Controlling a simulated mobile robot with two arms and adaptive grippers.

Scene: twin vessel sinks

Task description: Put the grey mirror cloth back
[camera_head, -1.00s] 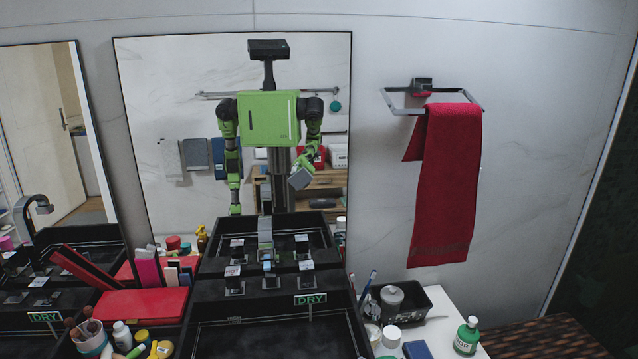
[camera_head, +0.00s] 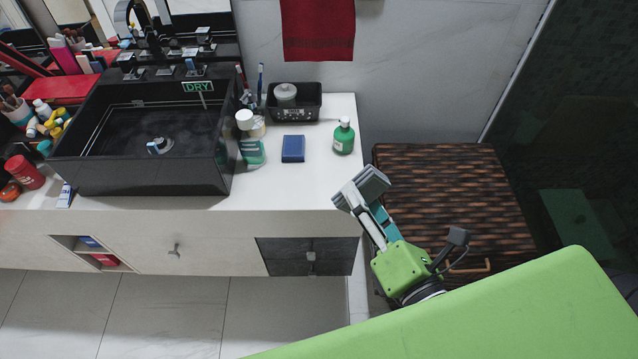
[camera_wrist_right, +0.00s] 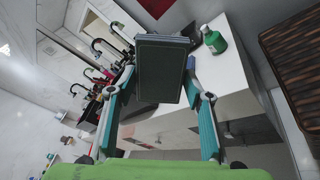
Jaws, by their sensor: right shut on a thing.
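The grey mirror cloth (camera_head: 371,183) is a folded grey pad. My right gripper (camera_head: 357,199) is shut on it and holds it by the front right corner of the white counter, between the counter and the brown wicker hamper. In the right wrist view the cloth (camera_wrist_right: 160,68) looks dark grey and flat, held between the two fingers of the gripper (camera_wrist_right: 158,88). Its height above the counter is hard to judge. My left gripper is in neither view now.
The counter (camera_head: 315,180) carries a green bottle (camera_head: 343,137), a blue block (camera_head: 293,148), a mouthwash bottle (camera_head: 250,145) and a black tray (camera_head: 316,103). A black sink (camera_head: 150,185) stands left. The wicker hamper (camera_head: 440,170) stands right. A red towel (camera_head: 318,28) hangs above.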

